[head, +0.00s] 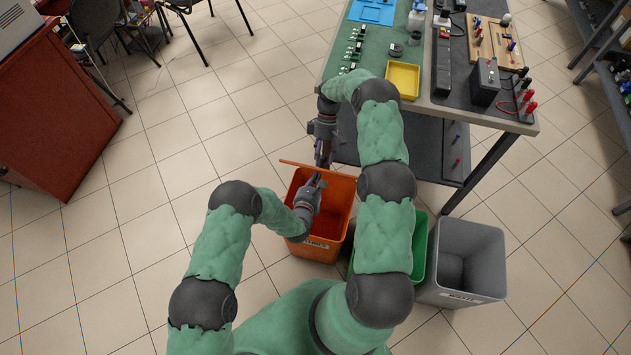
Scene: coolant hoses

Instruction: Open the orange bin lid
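The orange bin (333,219) stands on the floor in front of me, with a pale label on its near side. Its top is uncovered and I see into it. A thin orange strip (291,163) runs along its far rim and juts past the left corner; it looks like the lid seen edge-on. My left gripper (317,180) is over the bin's opening, pointing to the far rim. My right gripper (323,162) points down at the far rim, close to the strip and the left fingertips. Contact and finger gaps are too small to tell.
A green bin (419,248), partly behind my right arm, and an open grey bin (486,258) stand to the right. A workbench (429,95) with a yellow tray (404,78) and tools is beyond. A red-brown cabinet (60,115) is at left. Floor left of the bin is clear.

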